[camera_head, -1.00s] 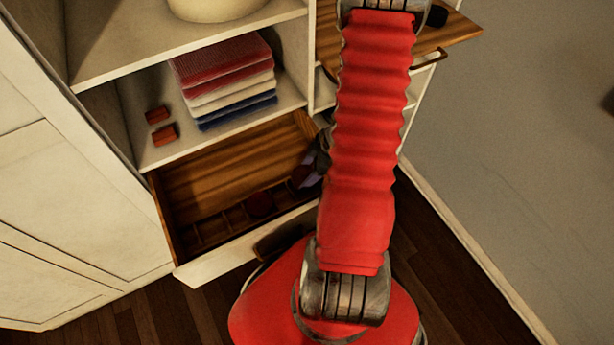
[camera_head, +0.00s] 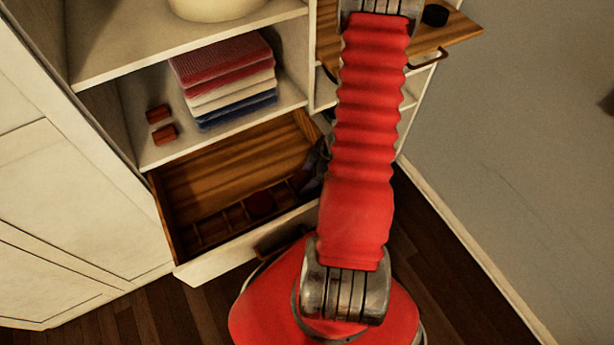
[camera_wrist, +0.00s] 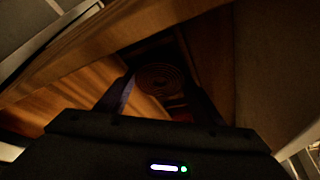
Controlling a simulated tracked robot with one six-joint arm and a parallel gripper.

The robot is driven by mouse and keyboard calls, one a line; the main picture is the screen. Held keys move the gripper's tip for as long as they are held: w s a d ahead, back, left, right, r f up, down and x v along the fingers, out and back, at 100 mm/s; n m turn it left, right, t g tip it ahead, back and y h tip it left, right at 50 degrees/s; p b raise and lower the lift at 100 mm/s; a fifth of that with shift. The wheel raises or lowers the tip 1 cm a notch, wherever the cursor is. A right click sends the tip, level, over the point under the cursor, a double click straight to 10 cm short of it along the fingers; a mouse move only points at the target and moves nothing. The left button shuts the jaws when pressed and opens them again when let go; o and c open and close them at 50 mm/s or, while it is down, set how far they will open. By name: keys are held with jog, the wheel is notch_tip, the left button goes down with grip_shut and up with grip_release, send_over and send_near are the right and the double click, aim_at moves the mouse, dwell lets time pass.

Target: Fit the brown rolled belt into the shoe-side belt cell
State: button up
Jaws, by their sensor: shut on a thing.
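In the wrist view, the brown rolled belt (camera_wrist: 160,78) shows its spiral face between the two fingers of my gripper (camera_wrist: 160,92), which is shut on it. Dark wooden walls surround the roll. The light is too dim to tell whether it is inside a cell or above one. In the head view, the open drawer (camera_head: 215,167) has a row of small divided cells (camera_head: 210,228) along its front. A dark red round roll (camera_head: 262,203) sits in one of them. My gripper (camera_head: 314,172) is at the drawer's right end, mostly hidden by my arm.
A black round object (camera_head: 435,15) sits on a pulled-out wooden surface at upper right. Cabinet walls stand close around the drawer.

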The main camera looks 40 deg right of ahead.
jog(key=shift+f, duration=0.15)
jog(key=o, duration=1.2)
jog(key=shift+o, duration=0.2)
jog(key=shift+r, duration=0.65)
jog(key=v, duration=1.2)
